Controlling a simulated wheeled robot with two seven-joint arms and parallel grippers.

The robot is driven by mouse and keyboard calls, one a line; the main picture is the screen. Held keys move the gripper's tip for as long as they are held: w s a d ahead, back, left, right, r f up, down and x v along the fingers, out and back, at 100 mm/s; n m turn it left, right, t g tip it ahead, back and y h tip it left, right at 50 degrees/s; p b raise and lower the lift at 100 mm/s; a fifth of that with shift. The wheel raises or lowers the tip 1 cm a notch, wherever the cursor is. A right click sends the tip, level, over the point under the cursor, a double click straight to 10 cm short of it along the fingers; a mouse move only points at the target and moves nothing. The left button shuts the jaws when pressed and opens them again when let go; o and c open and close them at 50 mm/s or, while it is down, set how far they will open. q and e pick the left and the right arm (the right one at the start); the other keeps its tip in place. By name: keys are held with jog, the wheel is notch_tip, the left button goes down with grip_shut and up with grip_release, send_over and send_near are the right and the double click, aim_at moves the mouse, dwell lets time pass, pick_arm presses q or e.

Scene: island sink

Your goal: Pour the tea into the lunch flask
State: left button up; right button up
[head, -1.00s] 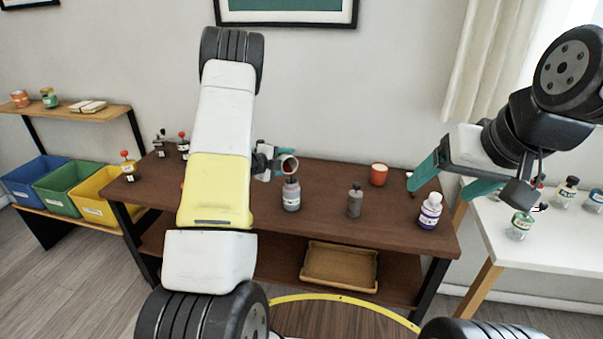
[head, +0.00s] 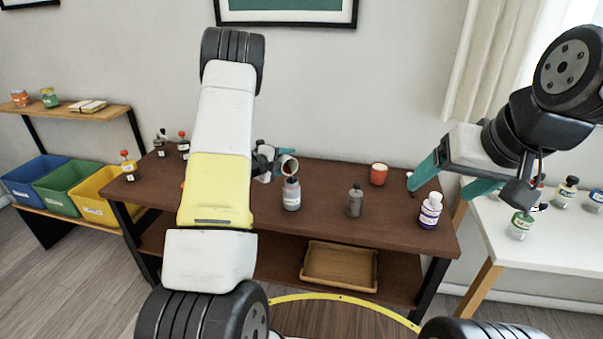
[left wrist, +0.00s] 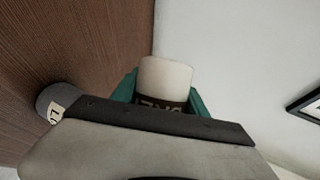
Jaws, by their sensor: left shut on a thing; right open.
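My left gripper (head: 276,160) is shut on a white cup (head: 288,168) with dark reddish-brown inside its mouth. The cup is tilted, its mouth turned toward the lower right, just above the grey lunch flask (head: 291,194) standing upright on the brown table. I cannot tell whether any tea is flowing. In the left wrist view the cup (left wrist: 166,78) sits between the teal fingers, with a dark lettered band. The flask (left wrist: 50,102) shows at the left there, with part of a pale label. My right gripper (head: 452,184) is open and empty above the table's right end.
A tray (head: 340,266) lies on the lower shelf. A white table (head: 535,245) with bottles is at right.

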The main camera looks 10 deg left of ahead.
pick_arm(q)
jog(key=shift+s+d+r+m+t+p, duration=0.1)
jog(key=shift+s+r+m+t+p, duration=0.05)
jog(key=shift+r+m+t+p, duration=0.45)
dwell(1.5)
jog(key=shift+f+n+g, duration=0.4)
jog(key=shift+g, duration=0.1)
jog(key=shift+w+a+f+n+g, duration=0.1)
jog(key=shift+w+a+n+g, duration=0.1)
jog(key=shift+w+n+g, duration=0.15)
jog(key=shift+s+n, duration=0.15)
jog(key=shift+n, duration=0.2)
jog(key=shift+g, duration=0.25)
